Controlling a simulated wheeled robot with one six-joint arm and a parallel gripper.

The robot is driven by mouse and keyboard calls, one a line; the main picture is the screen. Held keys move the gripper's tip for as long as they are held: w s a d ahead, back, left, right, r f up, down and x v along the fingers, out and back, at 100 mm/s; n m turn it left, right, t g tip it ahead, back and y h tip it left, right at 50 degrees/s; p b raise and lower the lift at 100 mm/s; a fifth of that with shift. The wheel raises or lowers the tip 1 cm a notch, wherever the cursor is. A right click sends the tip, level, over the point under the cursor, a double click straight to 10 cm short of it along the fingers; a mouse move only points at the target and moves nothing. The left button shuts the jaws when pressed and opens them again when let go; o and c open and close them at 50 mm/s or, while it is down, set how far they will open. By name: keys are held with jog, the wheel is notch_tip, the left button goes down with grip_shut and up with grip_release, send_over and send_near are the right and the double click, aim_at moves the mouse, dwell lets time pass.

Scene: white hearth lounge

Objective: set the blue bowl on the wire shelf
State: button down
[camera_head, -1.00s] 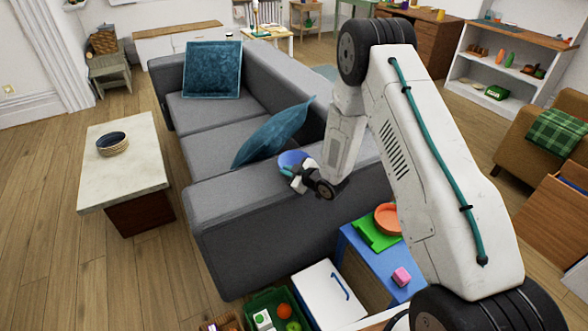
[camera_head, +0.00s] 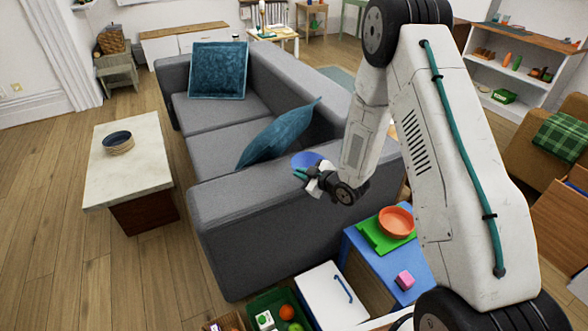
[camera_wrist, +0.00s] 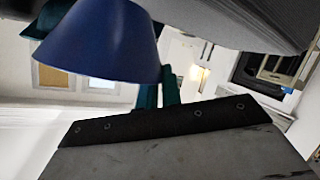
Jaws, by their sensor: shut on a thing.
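The blue bowl (camera_head: 307,160) is held by my gripper (camera_head: 302,174), above the near end of the grey sofa. The gripper is shut on it. In the wrist view the bowl (camera_wrist: 100,45) fills the upper left, and the teal fingertips (camera_wrist: 158,92) are at its edge, partly hidden by it. I cannot make out a wire shelf in either view.
The grey sofa (camera_head: 250,205) lies under the gripper, with a teal cushion (camera_head: 278,135) close by. A low table (camera_head: 120,180) with stacked bowls is at left. A white shelf unit (camera_head: 535,80) stands at back right.

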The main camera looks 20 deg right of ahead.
jog(key=s+d+r+m+t+h, duration=0.1)
jog(key=s+d+m+h, duration=0.3)
jog(key=s, duration=0.5)
jog(key=shift+s+r+m+t+h, duration=0.25)
jog(key=shift+r+m+h, duration=0.55)
jog(key=shift+h, duration=0.5)
jog(key=shift+a, duration=0.1)
